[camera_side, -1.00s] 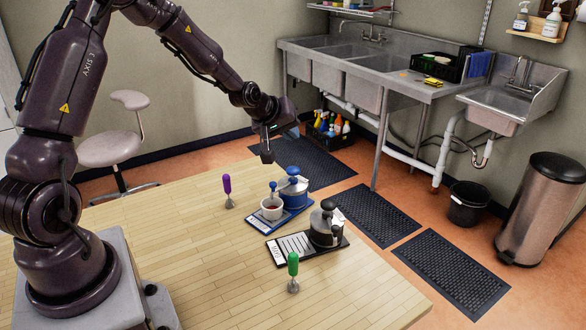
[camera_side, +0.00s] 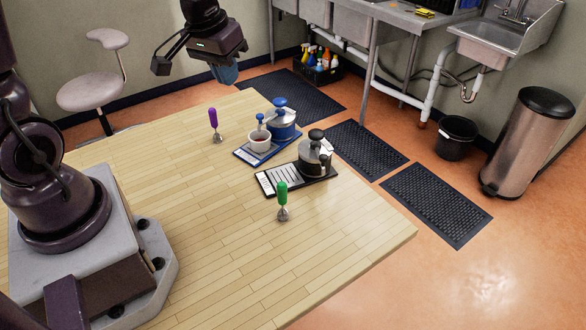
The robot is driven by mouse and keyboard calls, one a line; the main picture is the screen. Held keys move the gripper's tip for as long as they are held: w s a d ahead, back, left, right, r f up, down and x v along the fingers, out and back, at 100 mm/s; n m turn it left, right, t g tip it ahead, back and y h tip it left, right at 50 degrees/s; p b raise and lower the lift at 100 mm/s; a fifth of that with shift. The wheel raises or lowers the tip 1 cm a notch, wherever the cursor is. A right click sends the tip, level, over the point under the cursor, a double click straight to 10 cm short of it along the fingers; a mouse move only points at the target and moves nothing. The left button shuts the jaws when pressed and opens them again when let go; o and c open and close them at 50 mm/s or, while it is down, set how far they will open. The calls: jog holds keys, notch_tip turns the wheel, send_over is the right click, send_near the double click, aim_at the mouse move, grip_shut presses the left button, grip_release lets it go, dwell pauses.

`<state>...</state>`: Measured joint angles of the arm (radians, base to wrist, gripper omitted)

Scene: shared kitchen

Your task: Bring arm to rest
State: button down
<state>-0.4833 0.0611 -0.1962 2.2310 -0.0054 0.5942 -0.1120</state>
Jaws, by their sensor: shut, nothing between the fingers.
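My gripper (camera_side: 160,67) is at the top of the view, raised above the far left part of the wooden table (camera_side: 150,200). Its dark fingers point down and left and appear together, with nothing held. It is apart from everything on the table. The wrist runs up out of the frame, so the middle of my arm is hidden. My base and lower arm stand at the left.
A black-topped press (camera_side: 312,155) stands on a dark tray. A purple-handled tool (camera_side: 214,122) and a green-handled tool (camera_side: 282,198) stand upright. The table's front is clear.

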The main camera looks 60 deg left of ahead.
jog(key=s+d+r+m+t, duration=0.2)
jog(key=s+d+r+m, duration=0.2)
jog(key=s+d+r, duration=0.5)
jog(key=shift+s+d+r+m+t+h, duration=0.25)
jog(key=shift+s+r, duration=0.55)
jog(key=shift+s, duration=0.85)
